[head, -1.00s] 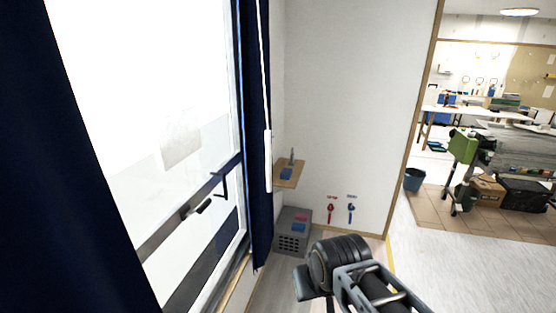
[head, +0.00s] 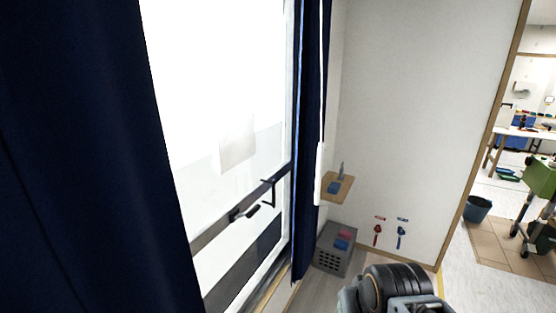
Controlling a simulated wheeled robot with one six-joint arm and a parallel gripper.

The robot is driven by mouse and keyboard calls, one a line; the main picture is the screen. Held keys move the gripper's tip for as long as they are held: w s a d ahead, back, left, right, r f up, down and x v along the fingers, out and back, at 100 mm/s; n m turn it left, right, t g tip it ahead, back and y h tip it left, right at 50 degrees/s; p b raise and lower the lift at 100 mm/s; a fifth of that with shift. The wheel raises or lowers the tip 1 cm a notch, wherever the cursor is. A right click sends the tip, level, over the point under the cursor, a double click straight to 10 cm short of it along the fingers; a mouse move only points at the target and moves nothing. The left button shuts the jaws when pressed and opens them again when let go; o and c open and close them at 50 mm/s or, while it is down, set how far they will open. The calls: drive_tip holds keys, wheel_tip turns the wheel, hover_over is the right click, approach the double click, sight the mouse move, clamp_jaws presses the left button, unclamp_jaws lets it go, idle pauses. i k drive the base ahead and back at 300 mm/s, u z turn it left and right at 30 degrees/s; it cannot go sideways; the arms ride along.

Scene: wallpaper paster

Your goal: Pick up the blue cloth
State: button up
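Two small blue items that look like folded cloths are in the head view. One blue cloth (head: 334,187) lies on a small wooden wall shelf (head: 343,196) in the corner. Another blue cloth (head: 342,244) lies on a grey crate (head: 331,262) on the floor below, beside a red cloth (head: 344,234). I cannot tell which blue one is meant. My arm's dark end shows at the bottom edge, in front of and below the crate. My gripper (head: 350,299) is only partly in view there, apart from both blue items, and its fingers cannot be made out.
A window with a handle (head: 267,194) and dark blue curtains (head: 85,160) fill the left. Red (head: 377,234) and blue (head: 401,236) tools hang low on the white wall. A dark bucket (head: 477,209) and green machine (head: 540,177) stand right.

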sight(334, 188)
drive_tip(key=z, duration=0.8)
drive_tip(key=i, duration=2.6)
drive_tip(key=u, duration=0.95)
drive_tip(key=i, duration=0.6)
drive_tip(key=u, duration=0.4)
